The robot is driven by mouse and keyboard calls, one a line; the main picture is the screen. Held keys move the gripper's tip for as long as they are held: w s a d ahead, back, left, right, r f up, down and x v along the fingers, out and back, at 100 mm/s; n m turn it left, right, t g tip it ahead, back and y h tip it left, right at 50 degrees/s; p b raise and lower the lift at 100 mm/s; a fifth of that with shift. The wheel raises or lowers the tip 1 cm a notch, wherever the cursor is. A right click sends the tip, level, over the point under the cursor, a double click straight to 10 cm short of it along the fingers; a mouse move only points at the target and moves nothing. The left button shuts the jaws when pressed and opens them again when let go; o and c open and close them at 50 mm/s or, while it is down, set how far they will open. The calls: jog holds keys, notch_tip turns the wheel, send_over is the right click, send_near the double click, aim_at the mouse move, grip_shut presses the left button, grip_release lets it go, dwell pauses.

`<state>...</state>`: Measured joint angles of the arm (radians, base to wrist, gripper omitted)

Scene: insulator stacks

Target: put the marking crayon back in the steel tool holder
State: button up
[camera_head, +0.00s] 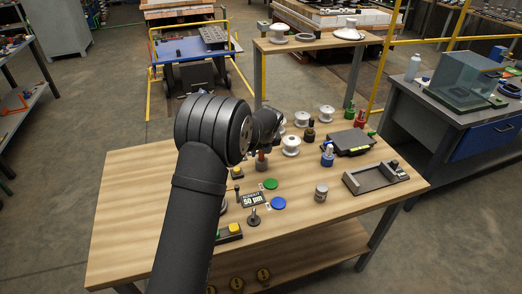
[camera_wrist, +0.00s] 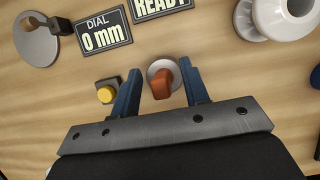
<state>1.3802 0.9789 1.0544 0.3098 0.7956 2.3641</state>
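An orange block-like piece, seemingly the marking crayon (camera_wrist: 161,83), stands on or in a round pale grey base in the wrist view. In the head view it shows as a small reddish piece (camera_head: 262,160) under my wrist. My gripper (camera_wrist: 161,88) points down at it, its two blue fingers apart, one on each side. Gaps show between the fingers and the orange piece. A grey metallic cylinder (camera_head: 321,193), possibly the steel tool holder, stands upright near the table's front right. I cannot tell whether its top is empty.
A yellow button box (camera_wrist: 105,92) sits close beside the left finger. A dial sign (camera_wrist: 104,38) and white insulators (camera_head: 291,145) are near. A blue holder (camera_head: 327,156), a red one (camera_head: 360,119) and a grey tray (camera_head: 376,177) stand to the right. The table's left side is clear.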

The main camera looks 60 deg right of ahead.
jog(key=v, duration=1.7)
jog(key=shift+r, duration=0.2)
jog(key=shift+s+a, duration=0.1)
jog(key=x, duration=1.7)
jog(key=shift+f, duration=0.2)
jog(key=shift+r, duration=0.1)
